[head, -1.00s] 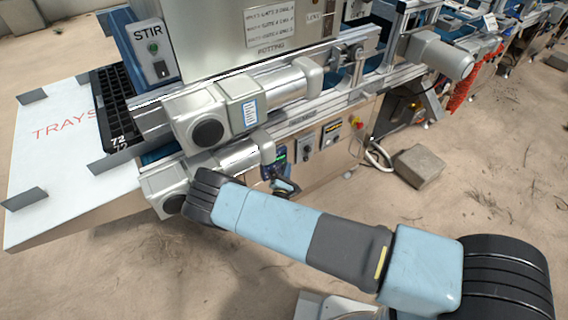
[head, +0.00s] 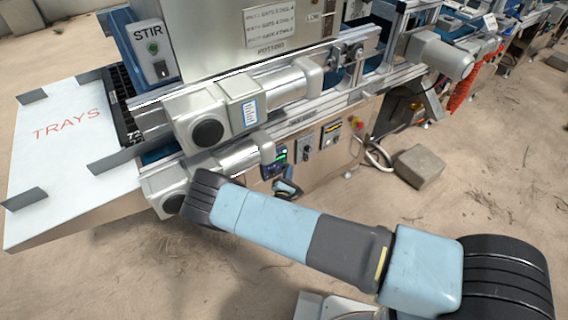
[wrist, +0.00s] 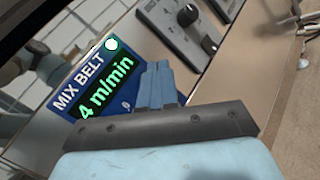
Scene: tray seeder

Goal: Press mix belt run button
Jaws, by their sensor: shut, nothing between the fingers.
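The mix belt panel (wrist: 92,82) is a blue plate lettered MIX BELT, with a green display reading 4 m/min. A round white button or lamp (wrist: 111,44) sits at its upper right corner, and a small pale mark (wrist: 126,104) lies near its lower edge. My gripper (wrist: 157,68) is shut and empty, its blue fingers in front of the panel's right edge; I cannot tell whether they touch it. Part of the panel may be hidden behind them. In the head view the panel (head: 273,164) is small on the machine's front, with my gripper (head: 287,187) just below and right.
Grey control plates with knobs (head: 306,148) sit right of the panel, beyond them a red emergency stop (head: 355,123). Motor housings (head: 208,118) jut out above left. A STIR box (head: 152,52) and the tray table (head: 60,150) are at left. A concrete block (head: 419,166) lies on sand.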

